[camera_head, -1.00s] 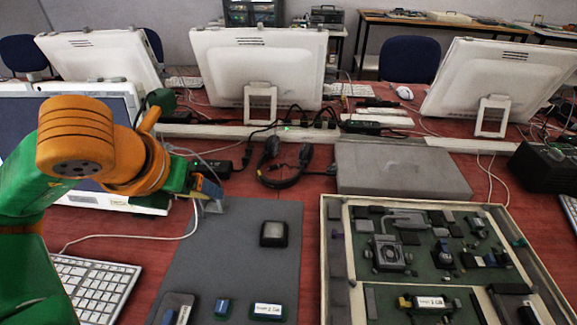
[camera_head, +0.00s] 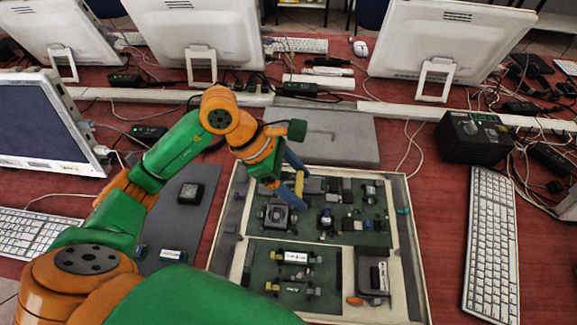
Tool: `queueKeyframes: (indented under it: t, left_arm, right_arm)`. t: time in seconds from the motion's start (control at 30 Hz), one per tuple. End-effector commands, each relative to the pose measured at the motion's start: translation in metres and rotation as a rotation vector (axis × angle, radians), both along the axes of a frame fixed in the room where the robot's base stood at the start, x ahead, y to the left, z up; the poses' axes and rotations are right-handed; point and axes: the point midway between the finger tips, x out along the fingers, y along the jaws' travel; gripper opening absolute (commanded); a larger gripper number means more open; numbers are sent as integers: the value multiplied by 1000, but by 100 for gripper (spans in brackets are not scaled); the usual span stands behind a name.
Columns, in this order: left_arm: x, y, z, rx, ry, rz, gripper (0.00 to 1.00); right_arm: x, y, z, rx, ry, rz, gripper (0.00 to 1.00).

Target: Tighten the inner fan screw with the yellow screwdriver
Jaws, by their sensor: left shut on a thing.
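My left gripper (camera_head: 298,183) reaches in over the upper left part of the board. Its blue fingers are shut on the yellow screwdriver (camera_head: 299,181), of which only a short yellow part shows between them. The screwdriver's tip cannot be made out. The dark square fan (camera_head: 275,217) sits on the green board just below and left of the fingers in the picture. The inner fan screw is too small to tell. Whether the screwdriver touches anything cannot be told. My right gripper is not in view.
A pale-rimmed tray (camera_head: 411,245) frames the board and its several parts. A grey mat (camera_head: 204,215) with a dark square block (camera_head: 190,193) lies left of it. A flat grey slab (camera_head: 350,140) lies behind. A black box (camera_head: 470,135) and a keyboard (camera_head: 491,240) stand at right.

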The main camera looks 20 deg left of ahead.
Motion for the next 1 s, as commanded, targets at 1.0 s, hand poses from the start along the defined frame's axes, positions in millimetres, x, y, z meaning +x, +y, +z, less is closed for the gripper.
queueKeyframes:
  t: [1.0]
  left_arm:
    - [0, 1, -78, 1, 0, 3, 21]
  right_arm:
    - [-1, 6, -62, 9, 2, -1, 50]
